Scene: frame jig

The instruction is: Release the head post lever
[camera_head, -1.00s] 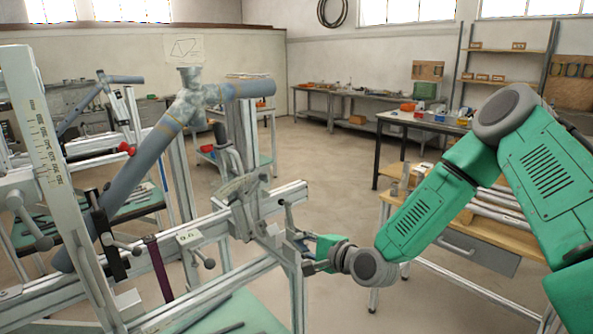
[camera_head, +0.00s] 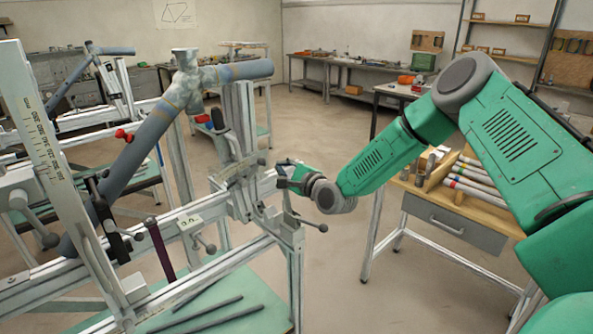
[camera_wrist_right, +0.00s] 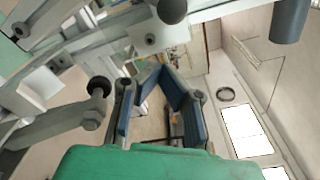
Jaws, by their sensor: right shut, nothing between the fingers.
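A metal lever with a ball tip (camera_head: 322,227) sticks out from the end of the jig's horizontal rail, slanting down to the right; I take it to be the head post lever. My right gripper (camera_head: 281,176) is above and left of the ball tip, close beside the upright head post (camera_head: 240,135). It is shut and empty; its blue-padded fingers (camera_wrist_right: 155,108) also show in the right wrist view. The grey bike frame's head tube (camera_head: 187,75) sits at the top of the jig. My left gripper is out of view.
A lever with a dark knob (camera_wrist_right: 99,87) is just left of the fingers in the right wrist view. A scale bar (camera_head: 42,135) stands at the left. A wooden-topped bench (camera_head: 462,205) holds tubes at the right. Open floor (camera_head: 325,140) lies behind the jig.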

